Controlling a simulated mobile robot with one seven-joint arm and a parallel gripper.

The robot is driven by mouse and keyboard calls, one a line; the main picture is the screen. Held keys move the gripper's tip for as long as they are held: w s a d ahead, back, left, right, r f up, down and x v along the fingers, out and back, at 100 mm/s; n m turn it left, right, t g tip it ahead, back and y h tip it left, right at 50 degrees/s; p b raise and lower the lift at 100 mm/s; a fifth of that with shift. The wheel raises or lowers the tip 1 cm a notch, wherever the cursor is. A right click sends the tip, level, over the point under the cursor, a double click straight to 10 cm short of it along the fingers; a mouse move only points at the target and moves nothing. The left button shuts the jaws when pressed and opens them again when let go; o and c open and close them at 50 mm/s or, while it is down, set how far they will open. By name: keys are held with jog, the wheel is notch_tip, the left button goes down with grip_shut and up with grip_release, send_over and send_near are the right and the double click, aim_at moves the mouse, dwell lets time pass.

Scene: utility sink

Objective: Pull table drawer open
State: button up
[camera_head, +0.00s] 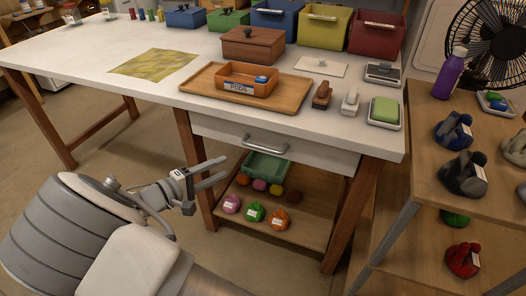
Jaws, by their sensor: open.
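The table drawer (310,155) is a white front under the right part of the white tabletop. It looks shut, flush between the wooden legs. Its metal bar handle (265,145) sits on the left half of the front. My gripper (212,172) is to the left of the handle, in front of the table's middle leg in the picture. Its two fingers are apart, point right towards the drawer, and hold nothing. A clear gap lies between the fingertips and the handle.
A low shelf (313,232) below the drawer holds a green bin (267,167) and several small coloured objects. A wooden tray (285,93) lies on the white table (135,40). A wooden side rack (415,108) stands close at right. The floor left of the drawer is clear.

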aim_at(261, 149)
jog(key=shift+b+x, duration=1.85)
jog(key=shift+x, duration=6.7)
grip_shut()
